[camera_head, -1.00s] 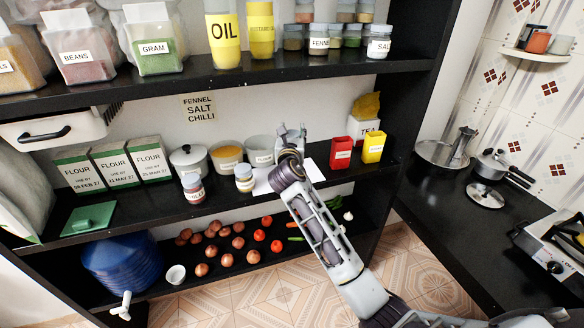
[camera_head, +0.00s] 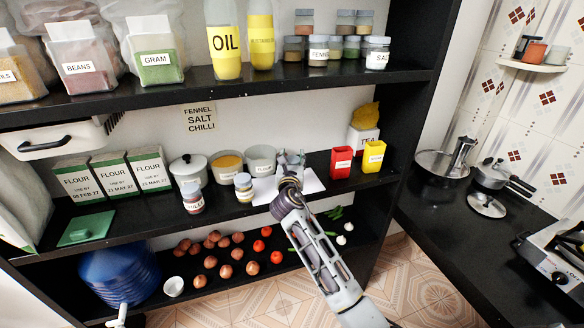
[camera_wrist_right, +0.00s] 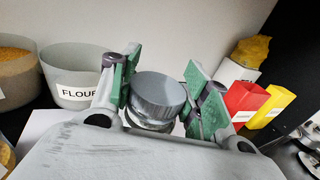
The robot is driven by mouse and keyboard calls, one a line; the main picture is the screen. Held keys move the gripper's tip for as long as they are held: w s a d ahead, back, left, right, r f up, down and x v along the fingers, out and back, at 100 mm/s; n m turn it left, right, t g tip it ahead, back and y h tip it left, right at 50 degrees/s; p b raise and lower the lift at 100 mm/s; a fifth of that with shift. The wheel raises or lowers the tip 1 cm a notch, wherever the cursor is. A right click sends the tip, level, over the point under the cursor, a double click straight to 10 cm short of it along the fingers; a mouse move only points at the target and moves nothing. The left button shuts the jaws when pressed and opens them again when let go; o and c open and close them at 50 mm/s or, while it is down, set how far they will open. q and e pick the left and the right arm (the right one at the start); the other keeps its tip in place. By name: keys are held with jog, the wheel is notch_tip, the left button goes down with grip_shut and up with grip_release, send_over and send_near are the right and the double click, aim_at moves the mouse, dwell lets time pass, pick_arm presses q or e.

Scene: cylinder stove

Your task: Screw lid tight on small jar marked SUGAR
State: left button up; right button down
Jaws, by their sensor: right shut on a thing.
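A small jar with a grey round lid (camera_wrist_right: 160,92) stands between the fingers of my right gripper (camera_wrist_right: 158,95) in the right wrist view. The lid sits on top of the jar and looks level; how tight it is cannot be told. My right gripper is shut on the jar, with a green pad at either side. No SUGAR label shows. In the head view my right gripper (camera_head: 291,158) is at the middle shelf, over a white sheet (camera_head: 312,182), and hides most of the jar. My left gripper is not in view.
A bowl labelled FLOUR (camera_head: 261,161) stands left of the gripper, with a small jar (camera_head: 243,188) in front. A red box (camera_head: 341,162) and a yellow box (camera_head: 373,157) stand to the right. The upper shelf (camera_head: 300,80) runs above.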

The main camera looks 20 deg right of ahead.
jog(key=shift+f, duration=1.5)
jog(key=shift+f, duration=0.15)
jog(key=c, duration=0.7)
grip_release()
jog(key=shift+s+a, duration=0.1)
jog(key=shift+s, duration=0.05)
jog(key=shift+b+v, duration=0.55)
jog(key=shift+v, duration=5.3)
